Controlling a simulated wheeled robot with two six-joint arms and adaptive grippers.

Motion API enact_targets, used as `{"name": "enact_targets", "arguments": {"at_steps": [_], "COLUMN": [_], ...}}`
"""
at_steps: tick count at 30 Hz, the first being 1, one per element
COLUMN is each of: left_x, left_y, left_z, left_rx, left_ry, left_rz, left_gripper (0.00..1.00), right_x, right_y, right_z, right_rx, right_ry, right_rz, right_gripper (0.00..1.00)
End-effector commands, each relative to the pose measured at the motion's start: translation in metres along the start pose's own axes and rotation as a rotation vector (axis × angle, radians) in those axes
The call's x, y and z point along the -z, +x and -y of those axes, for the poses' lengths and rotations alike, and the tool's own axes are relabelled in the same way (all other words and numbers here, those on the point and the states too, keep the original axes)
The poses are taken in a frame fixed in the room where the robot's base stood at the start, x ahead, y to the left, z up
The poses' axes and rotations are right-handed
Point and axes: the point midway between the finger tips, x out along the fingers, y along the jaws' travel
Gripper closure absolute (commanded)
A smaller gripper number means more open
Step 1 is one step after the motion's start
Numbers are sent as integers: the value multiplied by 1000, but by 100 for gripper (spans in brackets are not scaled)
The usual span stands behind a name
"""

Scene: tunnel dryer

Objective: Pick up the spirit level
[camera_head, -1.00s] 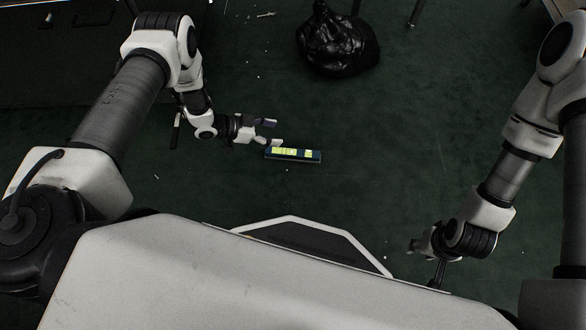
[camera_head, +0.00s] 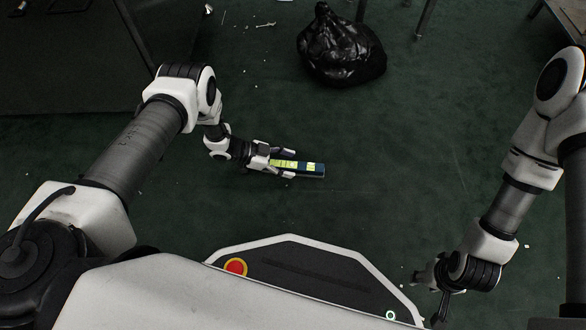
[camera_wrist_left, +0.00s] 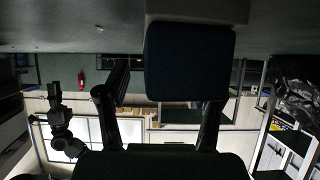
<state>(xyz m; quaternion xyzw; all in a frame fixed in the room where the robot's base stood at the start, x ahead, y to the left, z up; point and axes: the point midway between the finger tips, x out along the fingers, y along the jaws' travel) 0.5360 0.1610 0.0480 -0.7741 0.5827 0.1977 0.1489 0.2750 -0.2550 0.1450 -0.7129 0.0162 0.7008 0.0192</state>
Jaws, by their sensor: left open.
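The spirit level (camera_head: 315,170) is a dark blue bar with yellow-green vials, lying on the dark green floor in front of me. My left gripper (camera_head: 291,165) is open at its left end, with one finger on each side of that end. In the left wrist view a dark block, which looks like the level's near end (camera_wrist_left: 188,62), fills the upper middle. It is closer to the right finger and a gap shows beside the left finger. Whether either finger touches it I cannot tell. My right gripper (camera_head: 428,285) hangs low at the right, far from the level; its fingers are unclear.
A black plastic bag (camera_head: 340,48) sits on the floor beyond the level. A dark cabinet-like block (camera_head: 60,60) stands at the upper left, and table legs (camera_head: 425,18) show at the top. The floor right of the level is clear apart from small scraps.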

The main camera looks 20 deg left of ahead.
Motion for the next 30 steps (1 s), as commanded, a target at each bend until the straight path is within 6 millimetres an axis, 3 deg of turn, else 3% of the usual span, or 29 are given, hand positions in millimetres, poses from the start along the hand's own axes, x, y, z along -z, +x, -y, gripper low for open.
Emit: {"name": "enact_targets", "arguments": {"at_steps": [1, 6, 20, 30], "left_x": [0, 0, 4, 37], "left_y": [0, 0, -2, -20], "left_z": [0, 0, 0, 0], "left_rx": [0, 0, 0, 0], "left_ry": [0, 0, 0, 1], "left_rz": [0, 0, -1, -2], "left_gripper": [41, 100, 100, 100], "right_x": [0, 0, 0, -3], "right_y": [-1, 0, -3, -34], "right_z": [0, 0, 0, 1], "right_rx": [0, 0, 0, 1], "right_ry": [0, 0, 0, 0], "right_rz": [0, 0, 2, 11], "right_gripper": [60, 60, 60, 60]}}
